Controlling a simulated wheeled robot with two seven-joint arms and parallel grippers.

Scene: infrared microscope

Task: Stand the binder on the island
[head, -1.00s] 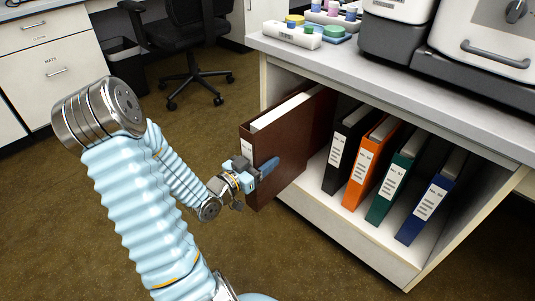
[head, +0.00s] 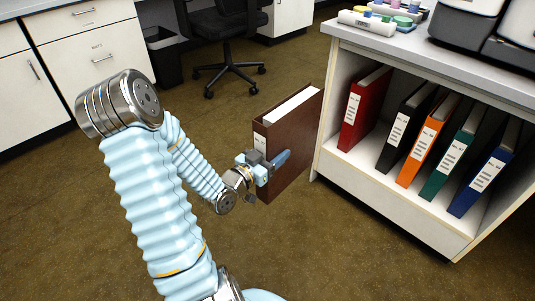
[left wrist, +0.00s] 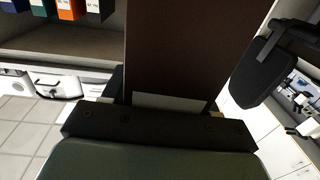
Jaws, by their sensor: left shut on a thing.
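A brown binder (head: 293,148) with white pages on top is held upright in the air, just left of the island. My left gripper (head: 270,170) is shut on the binder's spine side, with a blue finger along its cover. In the left wrist view the binder (left wrist: 168,50) fills the middle above the gripper (left wrist: 160,112), and its label is partly covered. The island (head: 395,188) has an open shelf, and its top (head: 480,72) is grey. My right gripper is not in view.
Several binders stand on the island's shelf, a red one (head: 362,110) at its left end. Colored labware (head: 372,20) and a dark-based instrument (head: 465,22) are on the island's top. An office chair (head: 230,30) stands behind. The floor (head: 60,220) is clear.

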